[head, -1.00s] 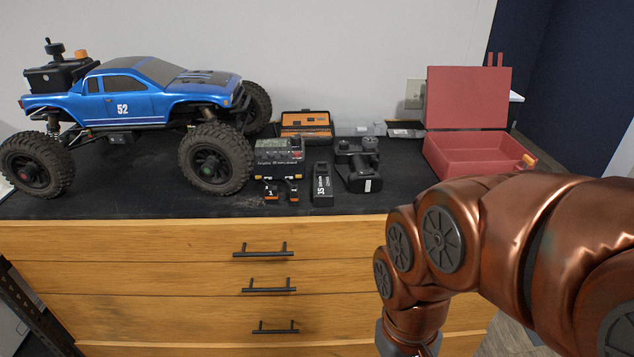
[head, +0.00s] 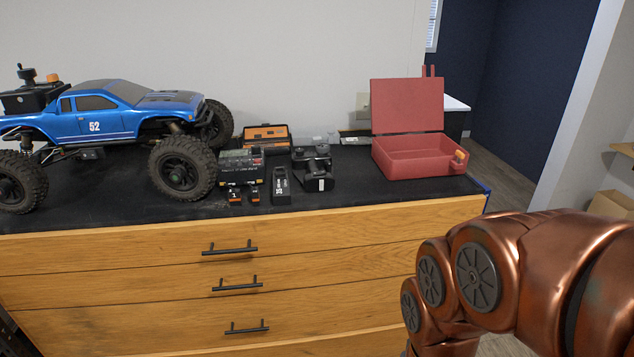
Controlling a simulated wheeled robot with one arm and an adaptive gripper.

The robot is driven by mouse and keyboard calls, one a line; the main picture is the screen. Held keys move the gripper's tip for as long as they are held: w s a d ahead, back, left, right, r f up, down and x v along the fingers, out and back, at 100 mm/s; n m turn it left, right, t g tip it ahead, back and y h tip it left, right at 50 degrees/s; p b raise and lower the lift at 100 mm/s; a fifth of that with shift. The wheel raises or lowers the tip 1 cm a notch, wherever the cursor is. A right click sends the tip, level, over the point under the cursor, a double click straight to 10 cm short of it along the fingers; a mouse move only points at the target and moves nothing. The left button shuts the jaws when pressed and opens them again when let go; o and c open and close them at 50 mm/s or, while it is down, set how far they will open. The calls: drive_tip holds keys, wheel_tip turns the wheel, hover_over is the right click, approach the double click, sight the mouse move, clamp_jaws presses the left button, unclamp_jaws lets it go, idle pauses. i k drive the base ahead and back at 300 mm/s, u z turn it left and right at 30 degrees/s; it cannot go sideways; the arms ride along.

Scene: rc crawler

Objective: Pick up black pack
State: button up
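A black pack (head: 281,186) with white markings lies on the dark mat near the front edge of the wooden dresser. It sits between two small black-and-orange items (head: 243,195) on its left and a bulky black device (head: 313,168) on its right. My copper-coloured arm is at the lower right, in front of the dresser and away from the pack. My gripper is outside the picture, below the frame.
A blue RC truck (head: 125,112) fills the left of the dresser top. A charger-like box (head: 240,167) and an orange-black case (head: 266,138) stand behind the pack. An open red box (head: 415,157) is at the right end. Mat (head: 350,195) in front is bare.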

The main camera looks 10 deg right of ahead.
sight(281, 188)
drive_tip(key=z, duration=0.4)
drive_tip(key=i, duration=0.65)
drive_tip(key=u, duration=1.75)
